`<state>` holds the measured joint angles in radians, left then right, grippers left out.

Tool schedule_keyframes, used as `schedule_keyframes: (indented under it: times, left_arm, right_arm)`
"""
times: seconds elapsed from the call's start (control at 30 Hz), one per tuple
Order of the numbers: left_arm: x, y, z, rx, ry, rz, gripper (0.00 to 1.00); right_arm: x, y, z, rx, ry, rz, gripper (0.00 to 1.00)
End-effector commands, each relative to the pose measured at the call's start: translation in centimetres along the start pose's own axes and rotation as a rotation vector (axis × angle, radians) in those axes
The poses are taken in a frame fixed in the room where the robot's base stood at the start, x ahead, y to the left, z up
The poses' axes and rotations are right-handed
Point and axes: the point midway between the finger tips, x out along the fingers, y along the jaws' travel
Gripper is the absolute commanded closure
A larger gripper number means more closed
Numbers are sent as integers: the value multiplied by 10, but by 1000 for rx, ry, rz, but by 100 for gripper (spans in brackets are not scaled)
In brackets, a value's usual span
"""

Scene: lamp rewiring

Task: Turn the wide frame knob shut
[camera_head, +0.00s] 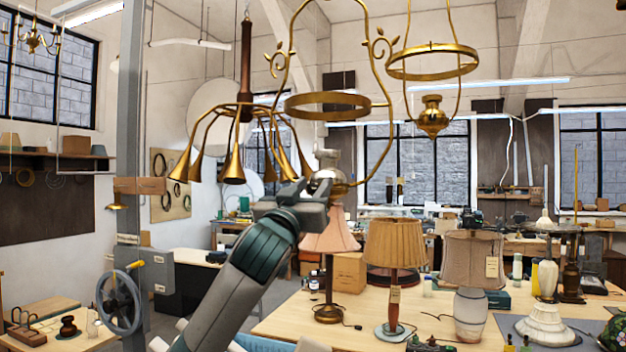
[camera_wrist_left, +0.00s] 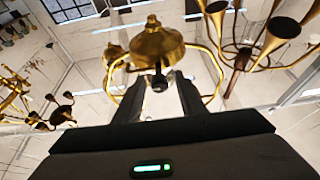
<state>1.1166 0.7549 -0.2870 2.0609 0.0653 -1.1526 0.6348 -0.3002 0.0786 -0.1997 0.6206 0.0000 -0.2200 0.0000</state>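The wide frame (camera_head: 335,107) is a large brass hanging loop with leaf ornaments and a ring. A rounded metal body (camera_head: 328,160) sits at its bottom, partly hidden by my gripper. In the left wrist view this body (camera_wrist_left: 158,44) is brass, with a small dark knob (camera_wrist_left: 159,82) below it. My left gripper (camera_head: 312,192) is just under the body. In the left wrist view its dark fingers (camera_wrist_left: 158,92) stand apart on either side of the knob, with visible gaps. The knob is hidden in the head view. My right gripper is not in view.
A brass lamp with several horn-shaped arms (camera_head: 240,120) hangs close at left. A narrower brass frame (camera_head: 432,75) hangs at right. Shaded table lamps (camera_head: 395,245) stand on the bench below. A grey post (camera_head: 130,130) with a handwheel (camera_head: 119,302) stands at left.

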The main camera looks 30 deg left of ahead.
Motion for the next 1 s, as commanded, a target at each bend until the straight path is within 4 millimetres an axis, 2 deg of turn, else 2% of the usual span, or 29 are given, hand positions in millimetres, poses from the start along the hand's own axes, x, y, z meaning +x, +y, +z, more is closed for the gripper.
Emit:
schedule_keyframes:
  times: [0.3,0.33,0.47,0.5,1.0]
  left_arm:
    - [2,0,1,0,-1,0,63]
    - [2,0,1,0,-1,0,66]
    - [2,0,1,0,-1,0,97]
    - [2,0,1,0,-1,0,100]
    - [1,1,3,-66,0,-25,100]
  right_arm:
    - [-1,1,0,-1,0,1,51]
    - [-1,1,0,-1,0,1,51]
    - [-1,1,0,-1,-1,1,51]
    - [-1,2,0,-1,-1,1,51]
    - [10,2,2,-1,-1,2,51]
